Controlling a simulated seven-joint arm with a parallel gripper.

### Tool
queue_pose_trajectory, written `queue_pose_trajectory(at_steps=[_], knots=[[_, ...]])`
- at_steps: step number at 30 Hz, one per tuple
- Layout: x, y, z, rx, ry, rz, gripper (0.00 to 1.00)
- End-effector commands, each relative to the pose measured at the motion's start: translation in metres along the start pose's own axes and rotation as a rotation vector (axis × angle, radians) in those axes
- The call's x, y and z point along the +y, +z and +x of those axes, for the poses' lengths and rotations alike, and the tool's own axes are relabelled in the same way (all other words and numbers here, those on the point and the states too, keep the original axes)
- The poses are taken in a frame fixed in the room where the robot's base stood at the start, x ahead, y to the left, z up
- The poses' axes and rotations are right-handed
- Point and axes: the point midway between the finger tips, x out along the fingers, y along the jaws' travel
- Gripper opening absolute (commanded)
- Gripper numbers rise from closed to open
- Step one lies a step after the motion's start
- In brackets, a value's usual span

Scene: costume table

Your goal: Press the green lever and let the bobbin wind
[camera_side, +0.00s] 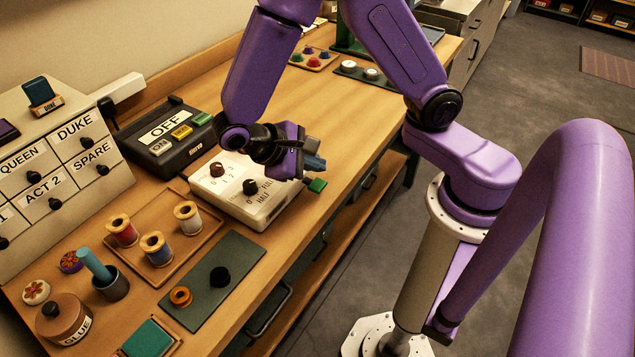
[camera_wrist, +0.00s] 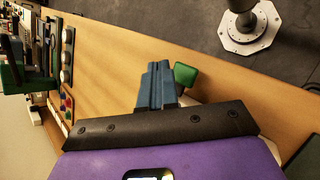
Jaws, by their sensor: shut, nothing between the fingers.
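The green lever (camera_side: 317,185) sticks out from the right side of the white winder box (camera_side: 258,208), which has a red knob and a black knob on top. My gripper (camera_side: 317,163) is shut and empty, with its fingertips just above the lever in the side view. In the wrist view, the shut blue fingers (camera_wrist: 157,78) are beside the green lever (camera_wrist: 185,75), which shows just right of the tips. I cannot tell whether they touch. Part of the box is hidden behind my gripper, and I cannot make out a bobbin on it.
A tray (camera_side: 171,268) with three thread spools stands left of the box. A green mat (camera_side: 238,262) holds an orange ring and a black round piece. A black control box (camera_side: 165,170) showing OFF is behind.

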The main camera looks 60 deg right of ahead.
Motion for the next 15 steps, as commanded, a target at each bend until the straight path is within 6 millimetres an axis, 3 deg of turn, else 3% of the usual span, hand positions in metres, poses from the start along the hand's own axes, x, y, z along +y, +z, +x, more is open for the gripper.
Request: queue_pose_trajectory(at_steps=[15], knots=[[-0.010,-0.011,0.015,0.000,0.000,-0.001,0.00]])
